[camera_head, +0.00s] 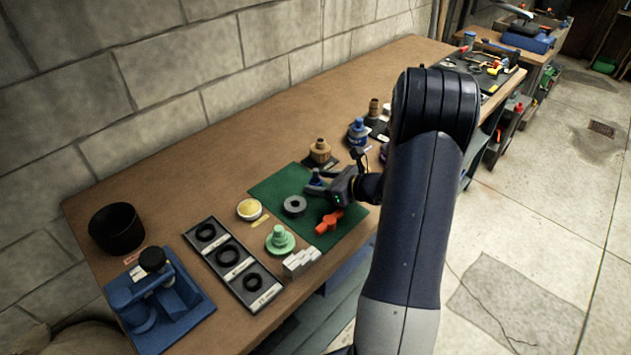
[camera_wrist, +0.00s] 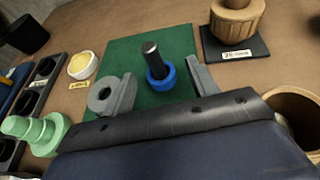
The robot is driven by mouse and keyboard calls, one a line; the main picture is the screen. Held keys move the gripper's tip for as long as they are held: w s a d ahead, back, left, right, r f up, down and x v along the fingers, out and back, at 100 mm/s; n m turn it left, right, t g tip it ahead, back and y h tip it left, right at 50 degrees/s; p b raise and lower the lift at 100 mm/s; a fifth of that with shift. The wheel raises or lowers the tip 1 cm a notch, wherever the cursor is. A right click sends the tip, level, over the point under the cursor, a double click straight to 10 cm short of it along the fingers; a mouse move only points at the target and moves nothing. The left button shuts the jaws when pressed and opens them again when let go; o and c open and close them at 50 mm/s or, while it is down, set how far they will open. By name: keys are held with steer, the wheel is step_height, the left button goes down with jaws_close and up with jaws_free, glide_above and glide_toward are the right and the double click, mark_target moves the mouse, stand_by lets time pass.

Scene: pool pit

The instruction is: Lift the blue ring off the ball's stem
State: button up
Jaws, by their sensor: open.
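The blue ring (camera_wrist: 161,84) sits around the foot of a dark upright stem (camera_wrist: 153,56) on the green mat in the wrist view. The ball itself cannot be made out. In the head view a small bit of blue (camera_head: 316,176) shows by my gripper (camera_head: 318,185), largely blocked by it. In the wrist view my gripper (camera_wrist: 161,76) is open, one finger left and one right of the ring and stem. Neither finger visibly touches them.
A grey ring (camera_head: 294,205) lies on the green mat (camera_head: 268,186), left of my gripper, with an orange handle (camera_head: 329,222) in front. A wooden piece (camera_head: 320,149) stands behind. A green stepped piece (camera_head: 280,240) and a tray of black rings (camera_head: 247,293) are at the left.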

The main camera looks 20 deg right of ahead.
steer(key=c, duration=1.1)
steer(key=shift+o, duration=0.2)
